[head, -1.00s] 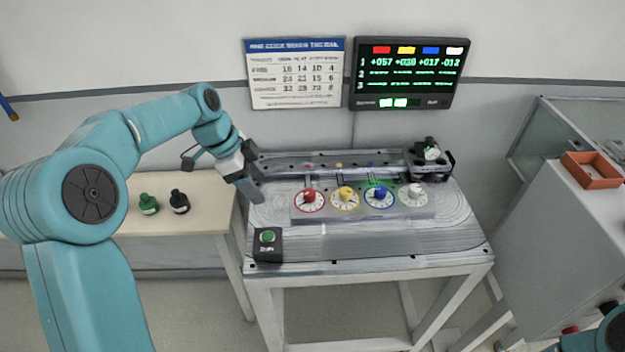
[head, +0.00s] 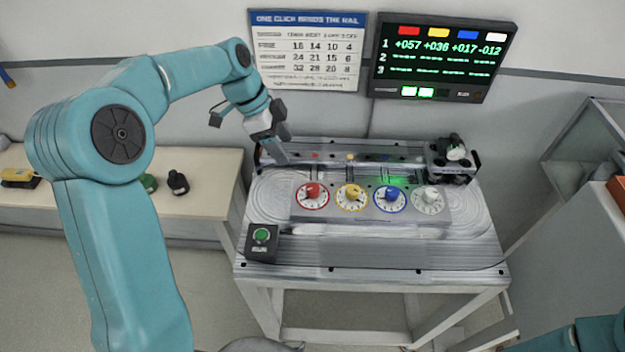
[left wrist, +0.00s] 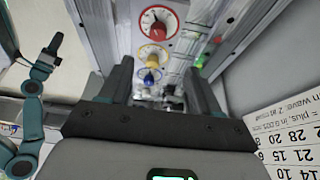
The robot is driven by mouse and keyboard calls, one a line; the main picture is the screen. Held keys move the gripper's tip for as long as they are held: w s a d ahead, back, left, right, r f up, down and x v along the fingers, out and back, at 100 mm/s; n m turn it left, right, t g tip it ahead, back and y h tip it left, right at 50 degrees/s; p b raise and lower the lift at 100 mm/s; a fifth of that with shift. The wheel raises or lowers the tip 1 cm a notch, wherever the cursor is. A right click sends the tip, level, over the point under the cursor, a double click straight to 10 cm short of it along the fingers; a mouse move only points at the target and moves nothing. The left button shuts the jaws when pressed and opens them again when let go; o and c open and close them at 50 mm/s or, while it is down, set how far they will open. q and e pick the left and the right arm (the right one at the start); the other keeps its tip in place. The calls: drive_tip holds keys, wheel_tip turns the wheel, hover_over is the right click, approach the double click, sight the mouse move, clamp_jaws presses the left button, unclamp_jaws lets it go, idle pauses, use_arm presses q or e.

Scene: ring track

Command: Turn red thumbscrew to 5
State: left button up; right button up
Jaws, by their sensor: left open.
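The red thumbscrew (head: 312,190) sits on a white dial with a red rim, leftmost in a row on the metal table. It also shows in the left wrist view (left wrist: 157,24), beyond my fingers. Its dial numbers are too small to read. My left gripper (head: 278,155) is open and empty, above and to the left of the red dial, apart from it. In the left wrist view its two dark fingers (left wrist: 162,85) stand spread. Part of my right arm shows at the lower right corner of the head view, but its gripper does not show clearly.
Yellow (head: 351,191), blue (head: 391,194) and white (head: 430,194) thumbscrews stand to the right of the red one. A green button box (head: 262,240) sits at the table's front left. A wall display (head: 441,60) reads +057, +036, +017, -012. A chart (head: 307,50) hangs beside it.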

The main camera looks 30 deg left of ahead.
sight(311, 187)
use_arm(q)
drive_tip(key=p+x, duration=0.3)
drive_tip(key=x, duration=1.2)
drive_tip(key=shift+s+d, duration=0.1)
drive_tip(key=shift+d, duration=0.15)
drive_tip(key=shift+f, duration=0.25)
drive_tip(key=c, duration=1)
drive_tip(key=shift+c, duration=0.2)
